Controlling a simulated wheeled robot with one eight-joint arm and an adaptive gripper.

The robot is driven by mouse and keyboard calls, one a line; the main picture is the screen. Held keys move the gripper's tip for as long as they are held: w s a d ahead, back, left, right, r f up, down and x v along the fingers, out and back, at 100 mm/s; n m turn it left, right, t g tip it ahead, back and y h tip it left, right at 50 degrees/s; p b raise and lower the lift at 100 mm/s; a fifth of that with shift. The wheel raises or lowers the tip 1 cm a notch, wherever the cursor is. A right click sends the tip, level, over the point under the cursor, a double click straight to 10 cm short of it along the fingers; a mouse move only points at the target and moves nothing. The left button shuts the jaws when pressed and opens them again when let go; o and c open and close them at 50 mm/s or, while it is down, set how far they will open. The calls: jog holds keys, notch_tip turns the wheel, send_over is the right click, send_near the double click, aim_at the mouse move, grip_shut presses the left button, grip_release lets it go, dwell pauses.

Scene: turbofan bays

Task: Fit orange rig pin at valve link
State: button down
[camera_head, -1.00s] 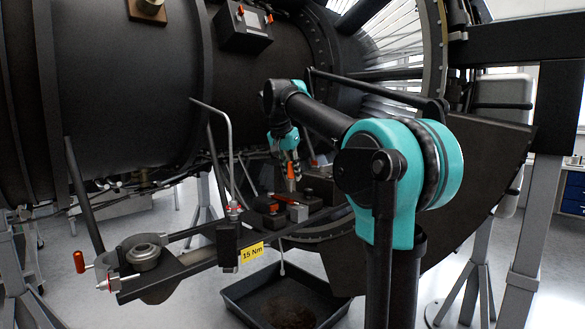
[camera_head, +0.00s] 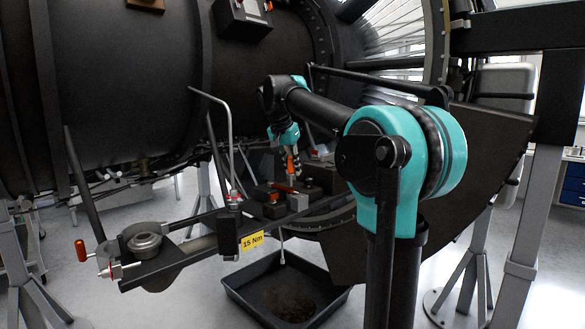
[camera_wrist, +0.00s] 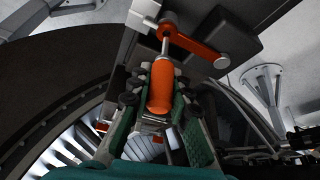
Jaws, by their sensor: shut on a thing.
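The orange rig pin (camera_wrist: 161,88) is upright between the fingers of my gripper (camera_wrist: 158,108) in the wrist view, with the fingers shut on its orange handle. Its bare metal shank points away from the gripper toward the orange valve link (camera_wrist: 195,40). The shank's far end lies at or beside the link's left end; I cannot tell whether it is in a hole. In the head view the pin (camera_head: 291,163) shows as a small orange piece below my gripper (camera_head: 291,152), just above the link (camera_head: 285,187).
A dark bracket arm with a yellow 15 Nm label (camera_head: 252,241) stretches to the left, and a bent grey rod (camera_head: 222,110) rises beside it. The large dark engine casing (camera_head: 130,90) stands behind. A black drip tray (camera_head: 240,304) lies on the floor below.

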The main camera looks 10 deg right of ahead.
aim_at(291, 175)
jog(key=shift+f, duration=2.25)
dwell(1.2)
jog(key=c, duration=1.3)
grip_release()
jog(key=shift+c, duration=0.2)
jog(key=v, duration=1.2)
